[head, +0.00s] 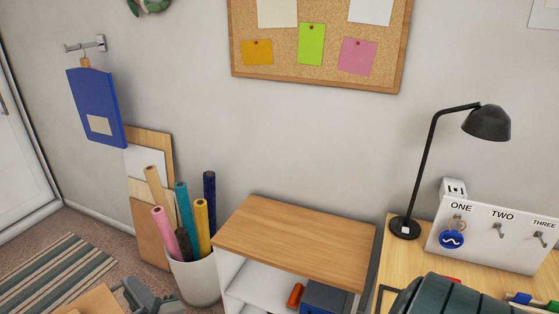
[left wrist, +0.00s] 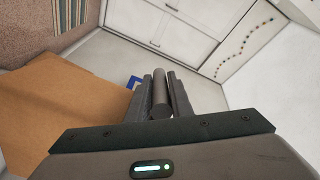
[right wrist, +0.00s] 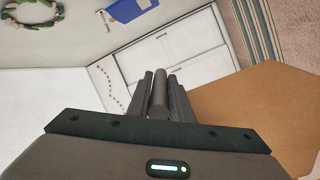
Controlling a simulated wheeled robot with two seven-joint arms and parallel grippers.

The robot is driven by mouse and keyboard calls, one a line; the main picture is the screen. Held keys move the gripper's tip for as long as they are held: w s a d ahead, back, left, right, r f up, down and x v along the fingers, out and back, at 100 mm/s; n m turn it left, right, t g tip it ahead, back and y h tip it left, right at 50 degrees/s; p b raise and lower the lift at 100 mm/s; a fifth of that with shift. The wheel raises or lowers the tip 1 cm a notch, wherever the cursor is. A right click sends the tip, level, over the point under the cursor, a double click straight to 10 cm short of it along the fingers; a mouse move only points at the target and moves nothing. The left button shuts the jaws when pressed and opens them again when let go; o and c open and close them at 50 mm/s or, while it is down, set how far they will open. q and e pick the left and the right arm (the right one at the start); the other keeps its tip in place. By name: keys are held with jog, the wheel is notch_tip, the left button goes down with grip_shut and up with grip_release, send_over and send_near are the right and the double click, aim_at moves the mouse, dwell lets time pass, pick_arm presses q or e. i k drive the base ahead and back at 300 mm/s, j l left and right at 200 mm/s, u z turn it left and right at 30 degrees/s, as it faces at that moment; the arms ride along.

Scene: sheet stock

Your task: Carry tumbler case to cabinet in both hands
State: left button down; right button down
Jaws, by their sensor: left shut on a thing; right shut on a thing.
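The tumbler case (head: 97,301) shows as a brown panel at the bottom left of the head view, mostly cut off. Its broad brown surface also shows at the left of the left wrist view (left wrist: 50,115) and at the right of the right wrist view (right wrist: 250,105). My right gripper (head: 148,296) is at the case's right side, shut on a grey round bar. My left gripper (left wrist: 160,88) shows only in its wrist view, shut on a similar bar. The cabinet (head: 295,230) has a bare wooden top and stands right of the case. The case's contents are out of view.
A white bin (head: 197,283) of coloured rolls stands between the case and cabinet. Inside the cabinet are a blue box (head: 325,296) and a red-orange item (head: 296,294). Right of it is a desk with a black lamp (head: 405,227) and a hook board (head: 490,248).

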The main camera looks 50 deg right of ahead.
aim_at(296, 234)
jog(key=i+z, duration=1.3)
jog(key=i, duration=0.25)
jog(key=z, duration=1.1)
